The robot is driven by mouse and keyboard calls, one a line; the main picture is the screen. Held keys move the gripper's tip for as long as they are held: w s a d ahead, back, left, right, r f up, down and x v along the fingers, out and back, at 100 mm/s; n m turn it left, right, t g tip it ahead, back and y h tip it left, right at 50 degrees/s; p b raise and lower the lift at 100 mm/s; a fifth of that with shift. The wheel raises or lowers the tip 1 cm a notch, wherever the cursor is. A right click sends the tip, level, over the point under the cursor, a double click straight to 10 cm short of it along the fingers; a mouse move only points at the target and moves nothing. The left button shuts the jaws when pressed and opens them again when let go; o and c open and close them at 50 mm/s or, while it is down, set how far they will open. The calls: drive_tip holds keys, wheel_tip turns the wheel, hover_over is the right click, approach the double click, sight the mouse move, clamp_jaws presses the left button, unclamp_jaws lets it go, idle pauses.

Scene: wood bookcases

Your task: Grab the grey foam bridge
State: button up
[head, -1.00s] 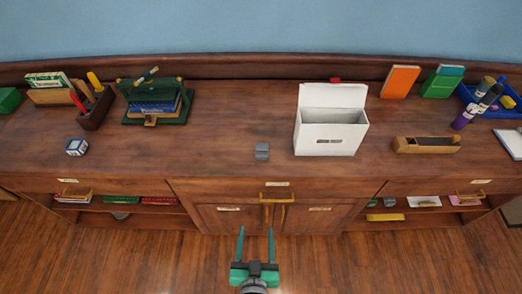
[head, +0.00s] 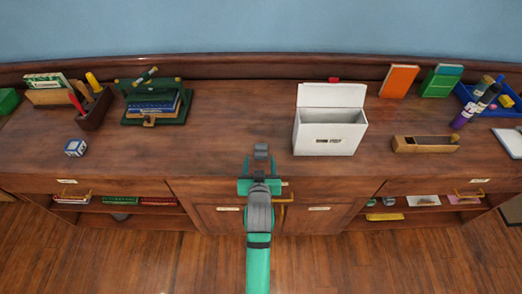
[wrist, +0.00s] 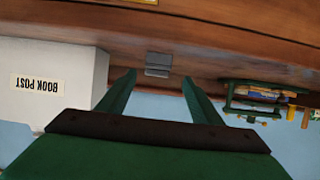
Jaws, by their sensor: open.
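The grey foam bridge (head: 261,150) is a small grey block on the wooden counter top, left of the white box. My gripper (head: 260,160) is open and empty at the counter's front edge. Its two green fingers point toward the bridge. In the wrist view the bridge (wrist: 158,65) shows just beyond and between the fingertips (wrist: 158,77), and I see no contact. My gripper's height above the counter is hard to judge.
A white box (head: 325,140) with its lid up stands close on the right, labelled BOOK POST in the wrist view (wrist: 75,75). A wooden plane (head: 425,145) lies farther right. A dice-like block (head: 75,148) and a green book stand (head: 157,118) are left. The counter left of the bridge is clear.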

sight(261, 151)
drive_tip(key=x, duration=0.8)
drive_tip(key=shift+w+d+f, duration=0.15)
drive_tip(key=shift+w+d, duration=0.1)
drive_tip(key=shift+w, duration=0.15)
drive_tip(key=c, duration=1.1)
